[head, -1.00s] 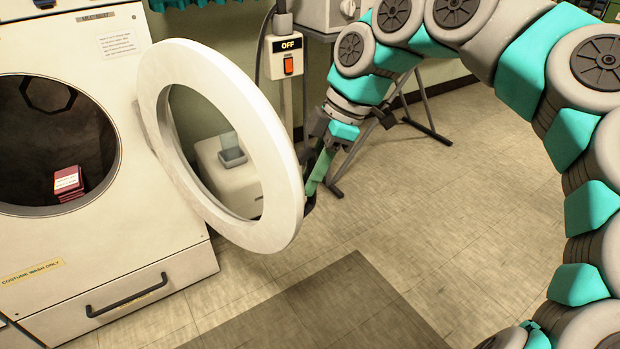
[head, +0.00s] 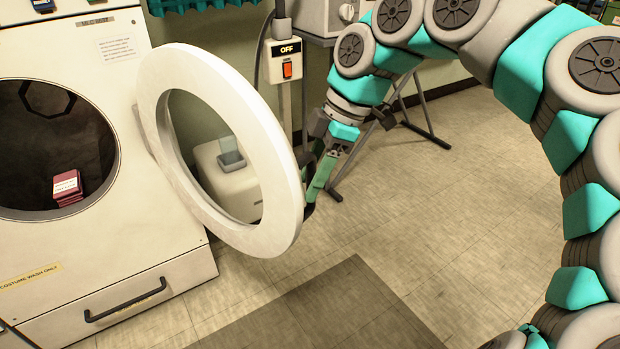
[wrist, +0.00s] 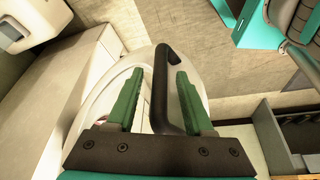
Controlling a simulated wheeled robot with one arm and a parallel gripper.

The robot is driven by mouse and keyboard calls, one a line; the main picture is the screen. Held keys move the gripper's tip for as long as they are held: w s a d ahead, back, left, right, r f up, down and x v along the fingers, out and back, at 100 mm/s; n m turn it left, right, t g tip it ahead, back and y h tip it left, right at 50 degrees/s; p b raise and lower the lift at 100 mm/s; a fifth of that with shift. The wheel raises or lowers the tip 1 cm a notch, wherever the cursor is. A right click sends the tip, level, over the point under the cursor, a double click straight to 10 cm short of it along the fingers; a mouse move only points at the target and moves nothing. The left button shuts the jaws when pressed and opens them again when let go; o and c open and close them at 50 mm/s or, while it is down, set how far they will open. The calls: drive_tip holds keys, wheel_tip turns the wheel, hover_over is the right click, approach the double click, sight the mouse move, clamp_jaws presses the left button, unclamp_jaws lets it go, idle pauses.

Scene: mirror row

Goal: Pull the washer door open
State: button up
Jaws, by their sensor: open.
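The washer (head: 60,240) stands at the left in the head view, its round drum opening (head: 50,140) uncovered. The washer door (head: 175,185), a white ring with a clear window, stands swung wide out from the front. My gripper (head: 313,195) is at the door's outer edge. In the wrist view my gripper (wrist: 155,100) has its two green fingers apart, one on each side of the black door handle (wrist: 160,85). The fingers do not visibly squeeze the handle. The white door ring (wrist: 95,120) lies behind it.
A red stack (head: 67,187) sits inside the drum. A drawer with a black handle (head: 125,298) is below. A switch box marked OFF (head: 284,60) and a white box (head: 225,175) stand behind the door. A dark mat (head: 320,310) lies on otherwise clear floor.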

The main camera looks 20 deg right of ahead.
drive_tip(key=v, duration=0.7)
drive_tip(key=shift+p, duration=0.35)
drive_tip(key=shift+s+r, duration=0.1)
